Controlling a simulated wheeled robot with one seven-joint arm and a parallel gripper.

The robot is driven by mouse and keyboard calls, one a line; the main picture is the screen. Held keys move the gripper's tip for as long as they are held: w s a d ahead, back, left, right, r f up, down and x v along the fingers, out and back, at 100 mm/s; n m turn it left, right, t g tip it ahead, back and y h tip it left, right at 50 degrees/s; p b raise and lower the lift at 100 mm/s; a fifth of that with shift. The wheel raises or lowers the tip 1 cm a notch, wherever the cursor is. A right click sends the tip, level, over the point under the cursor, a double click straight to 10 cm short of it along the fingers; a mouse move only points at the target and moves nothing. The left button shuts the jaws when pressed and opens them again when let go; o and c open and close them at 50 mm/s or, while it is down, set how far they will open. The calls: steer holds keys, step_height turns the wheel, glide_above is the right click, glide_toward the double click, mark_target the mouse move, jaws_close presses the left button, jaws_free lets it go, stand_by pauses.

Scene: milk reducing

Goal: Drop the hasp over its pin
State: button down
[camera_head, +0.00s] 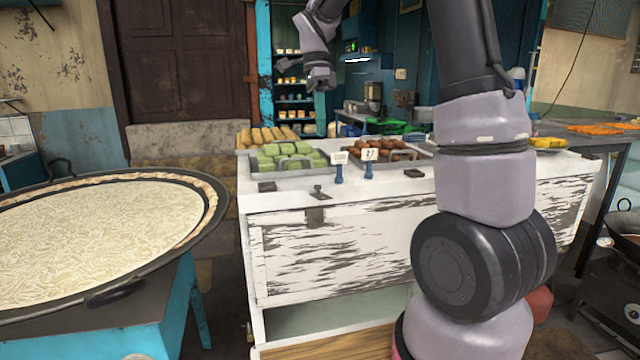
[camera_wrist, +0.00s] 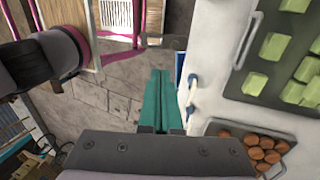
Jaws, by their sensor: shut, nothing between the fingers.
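A small dark metal fitting (camera_head: 317,191) with a raised knob stands on the white counter top near its front edge. A dark plate (camera_head: 316,216) sits just below it on the counter's front face. They look like the hasp hardware, but I cannot tell which part is the hasp and which is the pin. My gripper (camera_head: 320,82) is raised high above and behind the counter, well apart from the fitting. In the wrist view its teal fingers (camera_wrist: 161,100) are together with nothing between them. The fitting is not clearly visible in the wrist view.
The counter (camera_head: 390,200) holds a tray of green sweets (camera_head: 285,158), a tray of brown sweets (camera_head: 385,153) and two blue label stands (camera_head: 338,173). A large round pan (camera_head: 100,220) stands at left. My arm hides part of the counter's right side.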

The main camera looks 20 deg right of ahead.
mark_target(327, 196)
steer(key=x, duration=1.4)
steer(key=shift+d, duration=0.1)
steer(key=shift+s, duration=0.1)
steer(key=shift+s+f+t, duration=0.35)
steer(key=shift+t, duration=0.55)
steer(key=shift+s+f+t, duration=0.25)
steer(key=shift+f+t, duration=0.2)
steer(key=shift+t, duration=0.25)
steer(key=shift+s+f, duration=0.25)
steer(key=shift+f, duration=1.3)
steer(key=shift+w+f, duration=0.2)
steer(key=shift+f, duration=0.5)
steer(key=shift+w+f, duration=0.25)
steer(key=shift+f, duration=0.45)
steer(key=shift+w+f, duration=0.2)
steer(key=shift+f, duration=0.5)
